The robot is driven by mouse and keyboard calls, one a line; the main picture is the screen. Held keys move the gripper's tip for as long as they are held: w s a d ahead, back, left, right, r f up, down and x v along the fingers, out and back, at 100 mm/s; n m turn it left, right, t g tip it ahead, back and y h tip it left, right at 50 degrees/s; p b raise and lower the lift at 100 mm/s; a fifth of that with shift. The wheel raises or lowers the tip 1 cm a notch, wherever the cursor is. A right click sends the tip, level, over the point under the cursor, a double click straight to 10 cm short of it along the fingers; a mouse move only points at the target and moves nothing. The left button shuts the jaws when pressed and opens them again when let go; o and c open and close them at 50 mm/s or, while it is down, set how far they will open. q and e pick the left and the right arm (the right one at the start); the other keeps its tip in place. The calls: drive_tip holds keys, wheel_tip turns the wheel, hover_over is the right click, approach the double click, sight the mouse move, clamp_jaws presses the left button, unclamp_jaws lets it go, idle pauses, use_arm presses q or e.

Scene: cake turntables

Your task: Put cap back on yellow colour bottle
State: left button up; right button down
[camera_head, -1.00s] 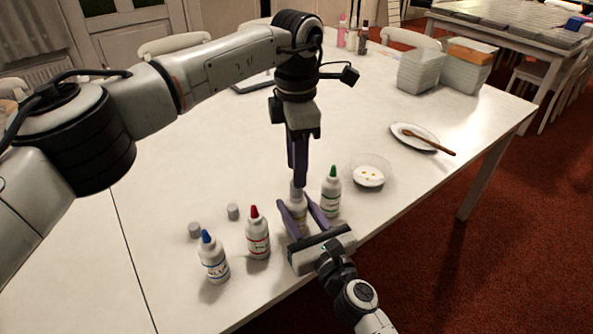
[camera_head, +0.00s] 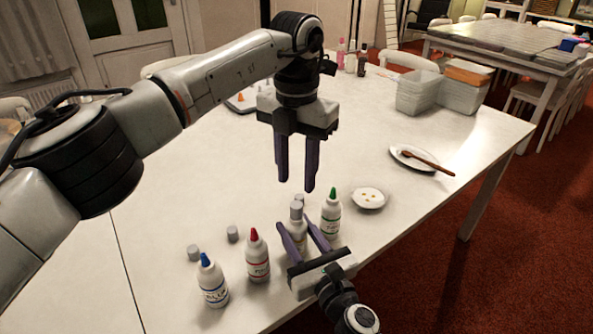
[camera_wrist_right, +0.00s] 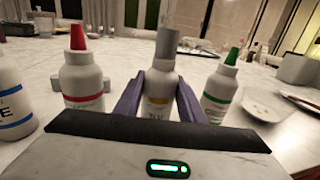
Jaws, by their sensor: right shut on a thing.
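The yellow colour bottle (camera_head: 298,236) stands upright on the table; its yellow-banded label shows in the right wrist view (camera_wrist_right: 158,100). A grey cap (camera_wrist_right: 167,42) sits over its nozzle, hiding the tip; the cap also shows in the head view (camera_head: 296,211). My right gripper (camera_head: 303,233) is shut on the bottle's body, one finger on each side. My left gripper (camera_head: 296,186) is open and empty, pointing down above the capped bottle and apart from it.
A green-tipped bottle (camera_head: 331,214) stands close right of the held bottle. A red-tipped bottle (camera_head: 257,257) and a blue-tipped bottle (camera_head: 212,283) stand to its left. Loose grey caps (camera_head: 232,234) lie behind them. A small dish (camera_head: 369,199) is at right.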

sight(296, 204)
use_arm(q)
drive_tip(key=shift+f, duration=4.05)
clamp_jaws()
drive_tip(key=shift+o, duration=0.7)
unclamp_jaws()
